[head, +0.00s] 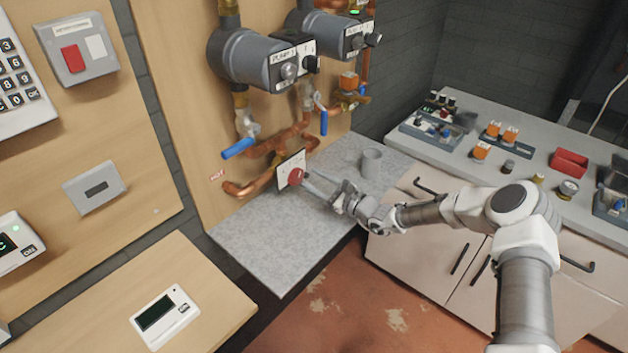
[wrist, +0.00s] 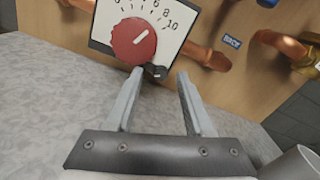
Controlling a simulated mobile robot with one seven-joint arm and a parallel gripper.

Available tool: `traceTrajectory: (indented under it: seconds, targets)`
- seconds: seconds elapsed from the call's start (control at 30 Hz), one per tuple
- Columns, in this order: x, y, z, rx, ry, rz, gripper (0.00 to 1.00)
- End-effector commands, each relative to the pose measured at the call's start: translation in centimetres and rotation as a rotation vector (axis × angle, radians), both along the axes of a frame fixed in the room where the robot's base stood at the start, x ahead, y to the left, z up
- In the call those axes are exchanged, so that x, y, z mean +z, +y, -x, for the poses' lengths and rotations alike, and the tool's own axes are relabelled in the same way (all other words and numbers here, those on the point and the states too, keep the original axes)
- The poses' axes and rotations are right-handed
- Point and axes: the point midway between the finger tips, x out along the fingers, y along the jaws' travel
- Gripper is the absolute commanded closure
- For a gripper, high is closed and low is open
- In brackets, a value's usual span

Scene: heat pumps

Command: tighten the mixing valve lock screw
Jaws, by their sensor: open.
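The mixing valve shows in the wrist view as a white dial plate with numbers and a red knob (wrist: 134,40) bearing a white pointer mark. In the head view the red knob (head: 296,176) is on the pipework above the grey worktop; the screw is too small to make out there. My gripper (wrist: 160,75) is open, its two fingers pointing at the plate with the black screw between and just beyond the tips. Contact cannot be told. It also shows in the head view (head: 308,184).
A grey cup (head: 371,163) stands on the grey worktop (head: 265,245) near my gripper. Copper pipes and blue-handled valves (head: 238,148) surround the dial. Two pumps (head: 245,58) hang above. A bench with trays and a red box (head: 569,163) stands at right.

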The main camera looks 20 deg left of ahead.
Motion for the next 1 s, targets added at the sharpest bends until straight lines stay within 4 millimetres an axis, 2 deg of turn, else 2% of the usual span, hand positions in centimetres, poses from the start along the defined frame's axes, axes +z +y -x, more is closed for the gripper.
traceTrajectory:
  seconds: [0.17, 0.27, 0.47, 0.5, 0.77, 1.0]
  targets:
    - [-0.01, 0.00, -0.01, 0.000, 0.000, 0.000, 0.47]
    - [0.00, -0.03, -0.01, 0.000, 0.000, 0.000, 0.61]
    - [-0.01, -0.03, 0.00, 0.000, 0.000, 0.000, 0.97]
    - [-0.01, -0.03, 0.00, 0.000, 0.000, 0.000, 1.00]
    - [-0.04, -0.04, 0.01, 0.000, 0.012, -0.005, 1.00]
    - [-0.06, -0.04, 0.01, 0.000, 0.115, -0.049, 1.00]
